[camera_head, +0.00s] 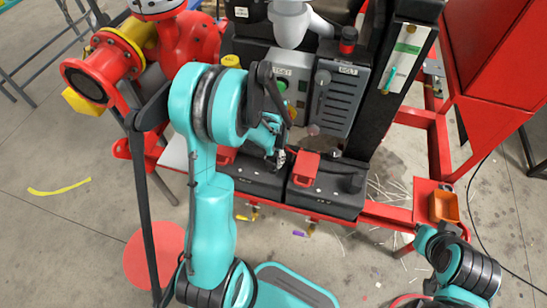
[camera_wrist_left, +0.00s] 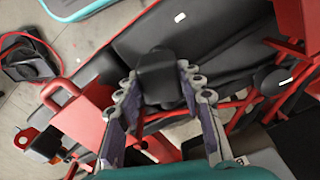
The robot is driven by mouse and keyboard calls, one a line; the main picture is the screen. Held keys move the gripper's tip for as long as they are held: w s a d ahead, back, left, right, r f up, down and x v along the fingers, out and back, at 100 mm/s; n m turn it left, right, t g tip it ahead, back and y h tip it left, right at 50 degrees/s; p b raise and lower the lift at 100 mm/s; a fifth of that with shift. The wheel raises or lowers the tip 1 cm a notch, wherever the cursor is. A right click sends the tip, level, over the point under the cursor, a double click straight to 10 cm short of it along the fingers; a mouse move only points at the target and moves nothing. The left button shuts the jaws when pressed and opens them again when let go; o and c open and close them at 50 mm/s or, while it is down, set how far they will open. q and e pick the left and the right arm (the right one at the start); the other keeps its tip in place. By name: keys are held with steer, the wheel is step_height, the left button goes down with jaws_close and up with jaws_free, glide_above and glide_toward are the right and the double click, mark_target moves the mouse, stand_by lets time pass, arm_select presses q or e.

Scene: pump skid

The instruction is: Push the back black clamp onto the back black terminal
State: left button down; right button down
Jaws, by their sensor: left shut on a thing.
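My left gripper (camera_head: 279,158) reaches down over the black battery boxes in the head view. In the left wrist view its fingers (camera_wrist_left: 161,82) are closed on both sides of a black clamp (camera_wrist_left: 157,70). The clamp sits above a dark box top (camera_wrist_left: 225,55). The terminal under or beside it is hidden, so I cannot tell whether the clamp touches it. In the head view my own arm and gripper largely cover the clamp.
A red handled part (camera_head: 305,167) lies on the right-hand battery box (camera_head: 325,195). A grey control panel (camera_head: 338,98) stands behind the boxes. A red frame (camera_head: 432,140) and an orange holder (camera_head: 443,207) are to the right. Red pipework (camera_head: 100,72) stands at left.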

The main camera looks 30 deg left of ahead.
arm_select(q)
steer(key=shift+f+b, duration=0.6)
steer(key=shift+f, duration=0.05)
steer(key=c, duration=0.9)
jaws_free()
step_height(320, 180, up, 12)
steer(key=s+d+r+n+t, duration=0.1)
steer(key=s+d+r+t, duration=0.6)
steer(key=s+d, duration=0.3)
steer(key=shift+s+d+r+n, duration=0.3)
steer(key=shift+s+r+n, duration=0.1)
steer(key=shift+s, duration=0.2)
